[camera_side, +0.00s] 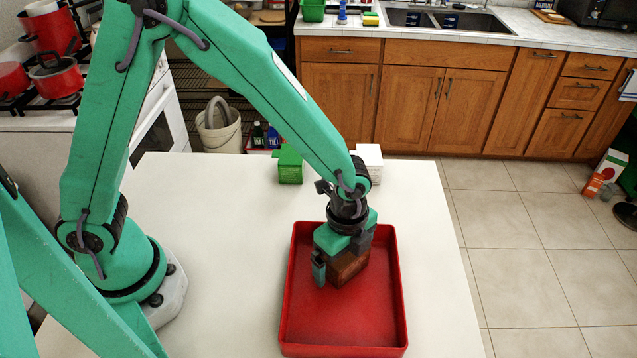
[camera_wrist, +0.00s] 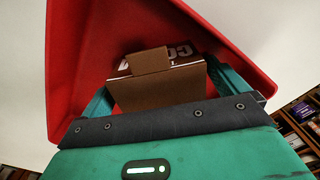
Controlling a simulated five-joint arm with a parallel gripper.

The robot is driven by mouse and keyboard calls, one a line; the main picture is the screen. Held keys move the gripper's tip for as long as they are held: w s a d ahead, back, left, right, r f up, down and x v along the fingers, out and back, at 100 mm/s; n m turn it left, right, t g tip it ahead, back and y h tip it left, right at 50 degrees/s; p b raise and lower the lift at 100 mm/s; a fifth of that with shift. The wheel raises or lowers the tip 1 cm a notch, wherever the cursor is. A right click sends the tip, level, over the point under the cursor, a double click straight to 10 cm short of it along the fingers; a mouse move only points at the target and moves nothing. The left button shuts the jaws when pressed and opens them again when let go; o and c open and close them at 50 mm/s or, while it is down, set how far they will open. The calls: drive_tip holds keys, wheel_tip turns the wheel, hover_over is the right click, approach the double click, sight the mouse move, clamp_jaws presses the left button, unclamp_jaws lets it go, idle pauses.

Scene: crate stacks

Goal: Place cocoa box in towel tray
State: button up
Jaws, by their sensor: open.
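The brown cocoa box (camera_side: 348,267) is inside the red tray (camera_side: 342,327), toward its far half. It looks to rest on the tray floor, though its underside is hidden. My gripper (camera_side: 341,262) is over the tray, pointing down, with its jaws open and a finger on either side of the box. In the wrist view the box (camera_wrist: 158,88), with partly visible white lettering, sits between the two fingers (camera_wrist: 160,92), and the red tray (camera_wrist: 75,60) lies behind it. I cannot tell whether either finger touches the box.
A green box (camera_side: 290,168) and a white box (camera_side: 370,162) stand at the table's far edge, behind the tray. The white table (camera_side: 220,215) is clear left of the tray. Its right edge runs close beside the tray.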

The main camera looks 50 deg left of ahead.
drive_tip(key=shift+r, duration=0.15)
wheel_tip(320, 180, up, 12)
idle(0.6)
idle(0.5)
drive_tip(key=s+a+r+n+t, duration=0.2)
drive_tip(key=s+a+r+n, duration=0.3)
drive_tip(key=a+n, duration=0.4)
drive_tip(key=s+a+r+n+t, duration=0.3)
drive_tip(key=s+a+r+n, duration=0.2)
drive_tip(key=a+n, duration=0.4)
drive_tip(key=shift+a+r+t, duration=0.3)
drive_tip(key=shift+a+r, duration=0.4)
drive_tip(key=shift+a, duration=0.55)
